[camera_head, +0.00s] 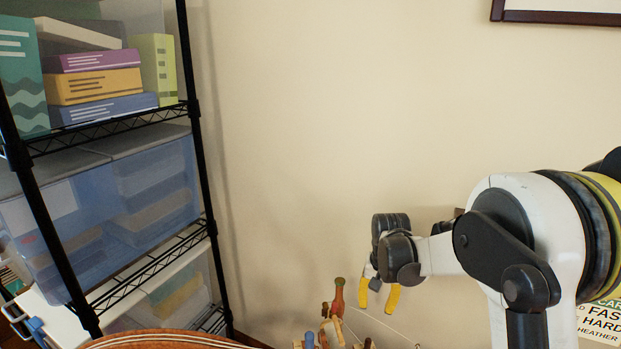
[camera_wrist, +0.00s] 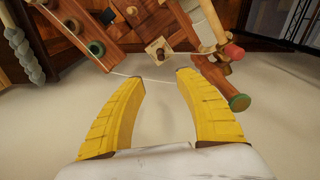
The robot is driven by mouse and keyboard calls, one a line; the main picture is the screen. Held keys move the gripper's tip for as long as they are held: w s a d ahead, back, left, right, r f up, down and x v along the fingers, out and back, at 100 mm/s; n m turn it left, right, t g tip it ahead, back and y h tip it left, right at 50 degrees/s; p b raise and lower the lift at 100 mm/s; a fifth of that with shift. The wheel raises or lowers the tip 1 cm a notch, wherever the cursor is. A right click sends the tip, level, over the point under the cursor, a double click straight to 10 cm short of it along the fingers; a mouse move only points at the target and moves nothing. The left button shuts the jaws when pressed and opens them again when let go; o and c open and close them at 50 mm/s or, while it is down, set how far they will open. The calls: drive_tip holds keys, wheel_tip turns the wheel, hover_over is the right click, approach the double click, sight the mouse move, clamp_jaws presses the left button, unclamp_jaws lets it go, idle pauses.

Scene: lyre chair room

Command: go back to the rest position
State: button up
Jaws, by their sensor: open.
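My gripper (camera_head: 378,292) is raised in front of the wall at the right of the head view, its yellow fingers pointing down. In the wrist view its two yellow fingers (camera_wrist: 160,85) are spread apart with nothing between them. Wooden pieces with coloured ends (camera_head: 334,318) show below and left of the gripper in the head view. The wrist view shows wooden parts (camera_wrist: 215,75) with a red end and a green end beyond the right fingertip. Most of these pieces are cut off by the frame edges.
A black wire shelf (camera_head: 190,130) with books and blue bins (camera_head: 110,205) stands at the left. A round wooden edge (camera_head: 165,341) shows at the bottom. A poster (camera_head: 600,322) is at the lower right, partly behind my arm. The wall between shelf and arm is bare.

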drive_tip(key=s+r+n+t, duration=0.2)
drive_tip(key=s+r+t, duration=0.1)
drive_tip(key=s+r, duration=1.1)
drive_tip(key=s+r+n+t, duration=0.1)
drive_tip(key=s+t, duration=0.2)
drive_tip(key=s, duration=0.9)
drive_tip(key=shift+s+r, duration=0.15)
drive_tip(key=shift+r, duration=0.2)
